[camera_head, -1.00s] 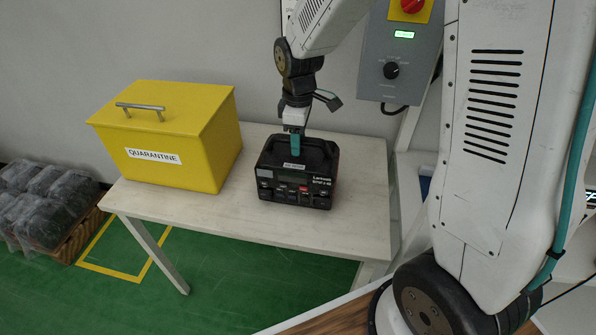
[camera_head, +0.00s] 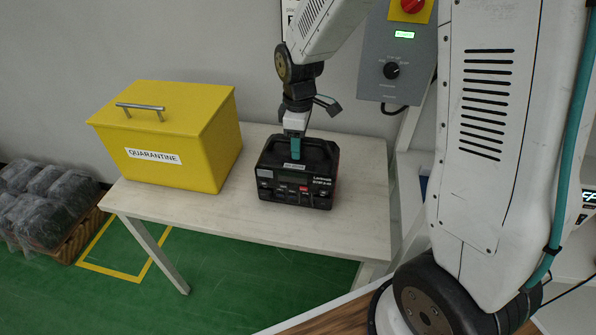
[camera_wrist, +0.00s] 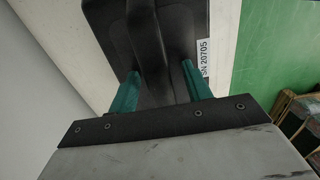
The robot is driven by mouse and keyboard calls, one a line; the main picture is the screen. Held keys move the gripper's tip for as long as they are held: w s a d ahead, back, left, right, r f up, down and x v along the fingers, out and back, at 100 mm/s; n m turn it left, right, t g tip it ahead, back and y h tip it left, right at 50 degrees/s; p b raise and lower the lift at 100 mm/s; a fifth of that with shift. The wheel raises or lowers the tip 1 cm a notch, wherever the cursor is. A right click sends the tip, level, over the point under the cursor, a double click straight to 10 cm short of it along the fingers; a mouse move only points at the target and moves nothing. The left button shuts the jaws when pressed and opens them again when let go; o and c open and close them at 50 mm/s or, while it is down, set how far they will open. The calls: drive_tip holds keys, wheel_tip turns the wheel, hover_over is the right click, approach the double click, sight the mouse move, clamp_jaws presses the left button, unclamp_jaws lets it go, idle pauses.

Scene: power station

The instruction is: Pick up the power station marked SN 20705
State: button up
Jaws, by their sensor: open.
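The power station (camera_head: 297,185) is a black box with a top handle, a small display and several sockets on its front. It stands upright on the white table. In the wrist view the power station (camera_wrist: 120,30) carries a white label reading SN 20705. My gripper (camera_head: 295,150) points down at its top. In the wrist view my gripper (camera_wrist: 157,85) has its teal fingers apart, one on each side of the dark handle bar (camera_wrist: 153,50). A gap shows between each finger and the bar. The fingertips' depth is hard to tell.
A yellow box marked QUARANTINE (camera_head: 190,140) stands left on the white table (camera_head: 240,215). A grey control panel with a red knob (camera_head: 400,55) hangs behind at right. The table's front is clear.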

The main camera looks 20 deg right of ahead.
clamp_jaws()
idle(1.3)
drive_tip(key=shift+w+r, duration=0.1)
drive_tip(key=shift+w, duration=0.05)
